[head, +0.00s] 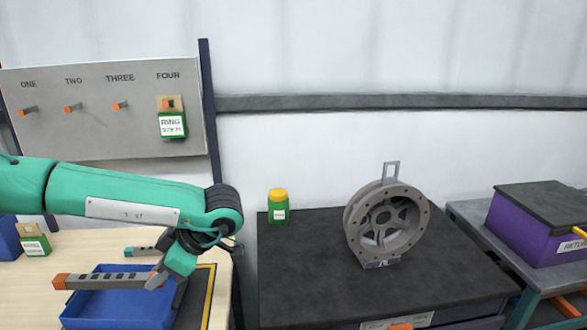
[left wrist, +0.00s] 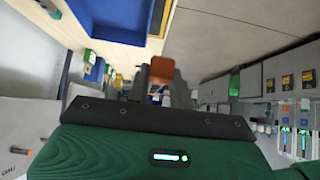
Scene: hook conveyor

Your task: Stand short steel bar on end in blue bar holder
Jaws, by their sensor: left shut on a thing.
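My left gripper (head: 168,278) is shut on a grey bar (head: 112,281) with an orange end and dark marks along it. The bar is level, pointing left, above a shallow blue tray (head: 85,318). In the left wrist view the orange end (left wrist: 161,67) shows between the fingers. Another grey bar (head: 146,250) with a teal end lies behind it. I cannot tell which is the short one. The blue tray also shows in the left wrist view (left wrist: 112,20). I cannot make out a separate blue bar holder for certain. My right gripper is not in view.
A panel (head: 100,140) with several hooks stands behind the wooden table (head: 85,240). A green and yellow jar (head: 278,207) and a grey ring-shaped part (head: 385,225) stand on the dark bench (head: 310,280). A purple bin (head: 535,225) is at right.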

